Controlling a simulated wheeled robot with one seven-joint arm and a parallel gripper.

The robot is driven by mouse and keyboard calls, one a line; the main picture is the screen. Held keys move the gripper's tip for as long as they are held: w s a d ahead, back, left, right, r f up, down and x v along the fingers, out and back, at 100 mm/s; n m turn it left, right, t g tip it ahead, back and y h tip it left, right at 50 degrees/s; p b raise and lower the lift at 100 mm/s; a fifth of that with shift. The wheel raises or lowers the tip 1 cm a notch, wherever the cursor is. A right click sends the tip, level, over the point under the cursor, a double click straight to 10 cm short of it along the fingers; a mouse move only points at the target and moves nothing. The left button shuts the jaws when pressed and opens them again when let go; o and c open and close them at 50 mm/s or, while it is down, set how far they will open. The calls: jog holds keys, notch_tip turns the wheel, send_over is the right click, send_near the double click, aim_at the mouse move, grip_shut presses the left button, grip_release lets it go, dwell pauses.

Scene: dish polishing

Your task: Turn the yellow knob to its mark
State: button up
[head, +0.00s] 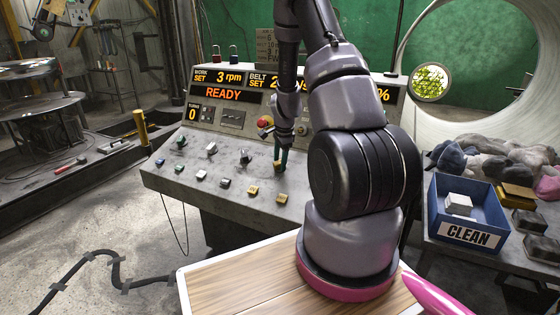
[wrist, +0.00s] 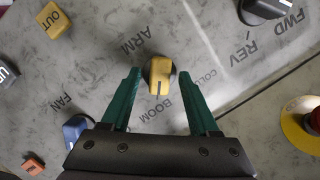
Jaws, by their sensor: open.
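The yellow knob (wrist: 159,70) sits on the grey console, near the labels ARM, BOOM and a third partly covered word. A dark line shows on its face, running toward the lower side near BOOM. My gripper (wrist: 159,75) is open, with one green finger on each side of the knob. The gaps to the knob look clear on both sides in the wrist view. In the head view my gripper (head: 280,157) reaches down to the console, and the knob is too small there to make out.
A yellow OUT button (wrist: 54,20), a blue button (wrist: 75,130) by FAN and an orange button (wrist: 33,163) lie to the left. A black FWD/REV knob (wrist: 265,10) is at upper right. A red button on a yellow base (wrist: 300,127) is at right.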

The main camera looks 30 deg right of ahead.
grip_shut()
jog(key=shift+n, duration=0.3)
jog(key=n+g, duration=0.1)
jog(key=n, duration=0.2)
jog(key=shift+w, duration=0.1)
jog(key=n+g, duration=0.1)
jog(key=n, duration=0.2)
jog(key=shift+w+n+h, duration=0.1)
jog(key=shift+n+h, duration=0.2)
jog(key=shift+n, duration=0.1)
jog(key=n, duration=0.2)
jog(key=n+h, duration=0.1)
jog(key=n, duration=0.1)
jog(key=shift+w+a+g, duration=0.1)
jog(key=shift+a+g, duration=0.1)
jog(key=shift+g, duration=0.2)
jog(key=shift+n+h, duration=0.4)
jog(key=shift+n, duration=1.5)
